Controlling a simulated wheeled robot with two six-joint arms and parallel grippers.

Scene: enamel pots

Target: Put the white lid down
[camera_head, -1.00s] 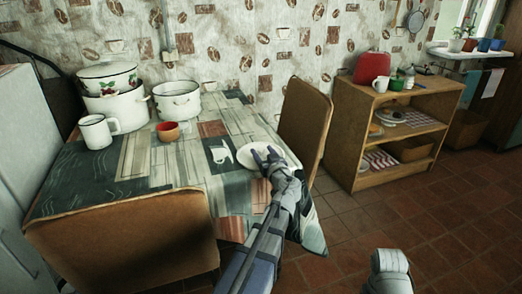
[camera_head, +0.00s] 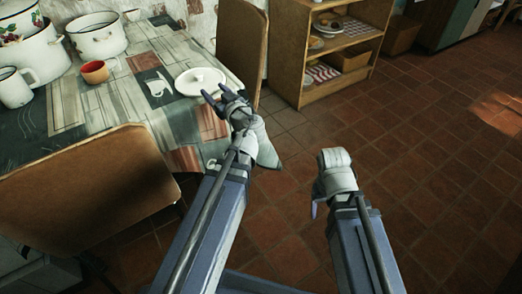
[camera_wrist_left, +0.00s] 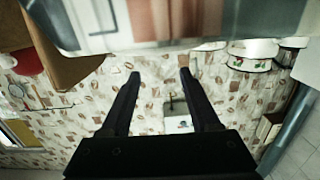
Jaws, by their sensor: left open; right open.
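The white lid (camera_head: 200,79) lies flat, knob up, near the right end of the patterned table (camera_head: 122,115). My left gripper (camera_head: 226,96) is open and empty, just in front of the lid at the table's right edge. It looks apart from the lid, though one fingertip overlaps the lid's near rim in the head view. In the left wrist view the two fingers (camera_wrist_left: 160,75) are spread with nothing between them. My right gripper (camera_head: 318,208) is open and empty over the floor, its fingers mostly hidden by its wrist.
A white pot (camera_head: 97,36), an orange-red cup (camera_head: 95,71) and a white mug (camera_head: 15,88) stand at the table's left. A chair (camera_head: 243,45) is behind the lid, another (camera_head: 95,190) in front. A wooden shelf (camera_head: 315,60) stands beyond. The floor at right is clear.

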